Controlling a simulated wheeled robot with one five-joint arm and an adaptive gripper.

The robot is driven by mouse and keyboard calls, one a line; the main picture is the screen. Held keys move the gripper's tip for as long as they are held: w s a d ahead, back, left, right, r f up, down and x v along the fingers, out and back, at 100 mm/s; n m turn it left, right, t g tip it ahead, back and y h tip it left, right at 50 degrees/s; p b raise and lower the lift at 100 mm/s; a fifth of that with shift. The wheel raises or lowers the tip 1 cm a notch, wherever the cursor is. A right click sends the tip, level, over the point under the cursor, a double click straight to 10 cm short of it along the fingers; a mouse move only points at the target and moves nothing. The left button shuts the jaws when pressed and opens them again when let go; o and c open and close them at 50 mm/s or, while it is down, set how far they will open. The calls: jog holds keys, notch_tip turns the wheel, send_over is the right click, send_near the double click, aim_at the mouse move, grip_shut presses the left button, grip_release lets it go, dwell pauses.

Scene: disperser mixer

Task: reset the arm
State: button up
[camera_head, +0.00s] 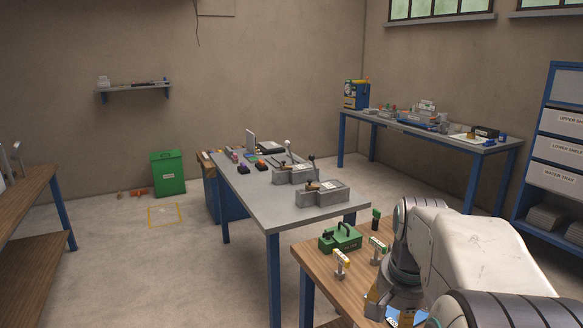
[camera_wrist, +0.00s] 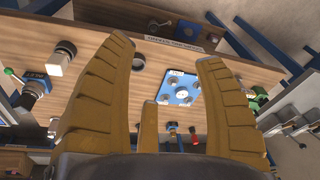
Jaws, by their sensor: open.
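My arm reaches in from the lower right in the head view, bent over a wooden bench (camera_head: 318,262). My gripper (camera_wrist: 165,62) shows tan-yellow fingers spread apart in the wrist view, with nothing between them. In the head view, part of my gripper (camera_head: 380,306) shows low over the bench, partly hidden by my arm. Beneath and beyond the fingers, the wrist view shows a blue-and-white plate (camera_wrist: 182,88) with round fittings on the bench. I cannot tell the exact gap between fingertips and bench.
A green case (camera_head: 340,238) and small yellow-topped stands (camera_head: 342,260) are close to my arm. A grey table (camera_head: 262,205) with metal blocks stands beyond. A blue shelf rack (camera_head: 545,150) is at right. Floor at left is mostly clear.

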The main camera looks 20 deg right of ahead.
jog(key=s+a+f+n, duration=0.1)
jog(key=s+a+n, duration=0.1)
jog(key=a, duration=0.4)
jog(key=s+a+f+n+t, duration=0.1)
jog(key=s+a+n, duration=0.2)
jog(key=a+n, duration=0.2)
jog(key=s+a+f+n+y, duration=0.1)
jog(key=s+a+n, duration=0.2)
jog(key=a, duration=0.3)
jog(key=shift+a+f+n+t, duration=0.3)
jog(key=shift+a+f+n, duration=0.1)
jog(key=shift+n, duration=0.1)
